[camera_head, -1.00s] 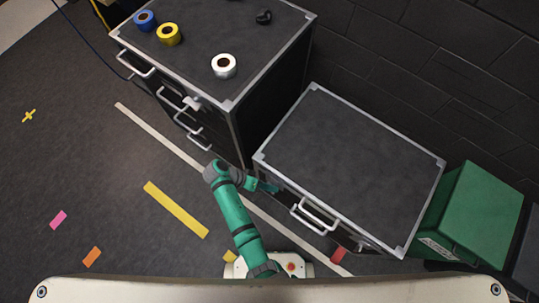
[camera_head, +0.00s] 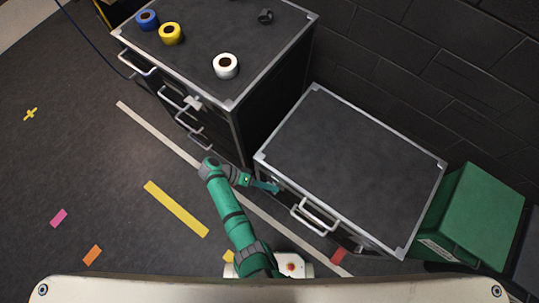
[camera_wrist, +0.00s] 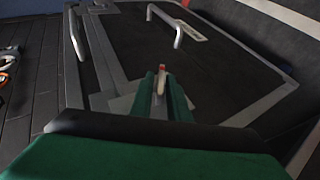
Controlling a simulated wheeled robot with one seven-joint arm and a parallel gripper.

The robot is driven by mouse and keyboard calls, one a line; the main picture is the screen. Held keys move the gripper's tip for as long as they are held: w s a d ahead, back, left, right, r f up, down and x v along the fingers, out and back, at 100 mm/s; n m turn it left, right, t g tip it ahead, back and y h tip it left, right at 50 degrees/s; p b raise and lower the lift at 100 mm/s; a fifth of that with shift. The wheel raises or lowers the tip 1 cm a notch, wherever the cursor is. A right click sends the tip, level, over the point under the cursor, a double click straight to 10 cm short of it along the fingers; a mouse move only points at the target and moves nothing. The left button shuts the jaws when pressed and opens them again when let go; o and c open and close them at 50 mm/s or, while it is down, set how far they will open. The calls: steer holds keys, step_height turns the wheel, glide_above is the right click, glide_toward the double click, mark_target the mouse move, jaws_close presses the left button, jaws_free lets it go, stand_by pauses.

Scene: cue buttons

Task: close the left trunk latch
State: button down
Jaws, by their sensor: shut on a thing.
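The trunk (camera_head: 350,150) is a black case with silver edges, standing right of the taller drawer case. Its front shows a silver handle (camera_head: 313,217), also in the wrist view (camera_wrist: 179,25). My gripper (camera_head: 273,187) is at the left part of the trunk's front, where the left latch is. In the wrist view, the green fingers (camera_wrist: 161,88) are shut on a small pale lever with a red tip (camera_wrist: 161,80), which looks like the left latch's lever. The fingers hide most of the latch, so I cannot tell its exact angle.
A black drawer case (camera_head: 210,70) stands at the left, with white (camera_head: 226,66), yellow (camera_head: 171,34) and blue (camera_head: 147,20) tape rolls on top. A green box (camera_head: 482,205) stands right of the trunk. The floor at left is free apart from flat tape marks.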

steer(key=shift+s+f+n+g+h, duration=0.1)
steer(key=shift+n+g+h, duration=0.3)
steer(key=shift+h, duration=0.65)
steer(key=shift+f+n+g+h, duration=0.1)
steer(key=shift+n+g+h, duration=0.3)
steer(key=shift+h, duration=0.65)
steer(key=c, duration=1.9)
jaws_free()
steer(key=shift+d, duration=0.1)
